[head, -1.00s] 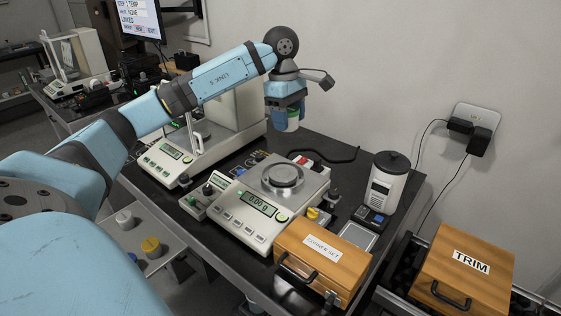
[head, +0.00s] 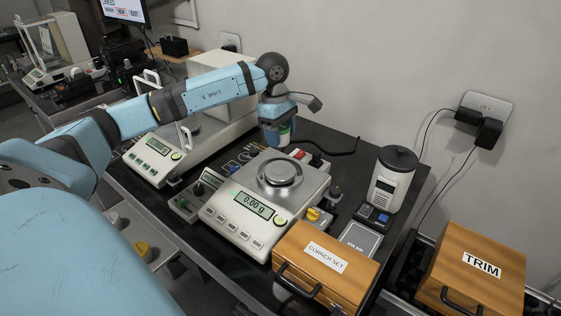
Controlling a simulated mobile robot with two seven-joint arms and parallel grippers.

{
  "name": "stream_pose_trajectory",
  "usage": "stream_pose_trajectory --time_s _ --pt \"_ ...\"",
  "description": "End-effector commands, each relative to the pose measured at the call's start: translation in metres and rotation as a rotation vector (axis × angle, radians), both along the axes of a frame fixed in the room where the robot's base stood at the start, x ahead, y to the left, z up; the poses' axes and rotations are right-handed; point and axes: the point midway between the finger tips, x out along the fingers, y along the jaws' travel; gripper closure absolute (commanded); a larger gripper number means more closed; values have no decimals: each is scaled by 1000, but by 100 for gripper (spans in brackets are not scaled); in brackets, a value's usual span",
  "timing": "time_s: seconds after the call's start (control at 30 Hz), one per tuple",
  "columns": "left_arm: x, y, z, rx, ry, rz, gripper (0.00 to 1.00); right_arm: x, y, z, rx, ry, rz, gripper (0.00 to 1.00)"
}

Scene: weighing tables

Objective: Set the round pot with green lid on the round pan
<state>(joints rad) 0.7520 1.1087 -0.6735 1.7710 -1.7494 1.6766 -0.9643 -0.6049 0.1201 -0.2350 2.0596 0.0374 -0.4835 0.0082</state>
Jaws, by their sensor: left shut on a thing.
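My left gripper (head: 276,135) is shut on the round pot with green lid (head: 285,139). The fingers hide much of the pot; a strip of green and white shows between them. The round pan (head: 280,174) is a metal disc on top of the front balance (head: 238,214), whose display reads 0.00 g. The held pot is just above and behind the pan in the picture, apart from it. Nothing rests on the pan. My right gripper is out of view.
A second balance with a glass shield (head: 157,148) stands to the left. A white canister with a dark lid (head: 385,188) stands right of the pan. The wooden corner set box (head: 330,262) is in front, and the TRIM box (head: 478,262) at far right.

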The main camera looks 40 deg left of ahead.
Motion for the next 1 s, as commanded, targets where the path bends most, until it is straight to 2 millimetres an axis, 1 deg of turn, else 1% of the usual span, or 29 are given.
stream_pose_trajectory --time_s 0.03,0.1,0.2,0.43,0.63,0.7,1.0 --pt "-1 0 -14 1 4 0 68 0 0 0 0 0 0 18" --pt "-1 0 -29 0 3 0 68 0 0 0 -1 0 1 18" --pt "-1 0 -44 0 1 -1 68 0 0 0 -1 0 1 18" --pt "0 0 -60 0 0 0 68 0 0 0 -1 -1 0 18" --pt "-1 0 -90 -1 1 -1 68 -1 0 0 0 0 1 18" --pt "0 0 -96 0 0 -1 68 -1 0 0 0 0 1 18" --pt "0 0 -99 0 -1 -1 68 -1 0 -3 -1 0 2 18"
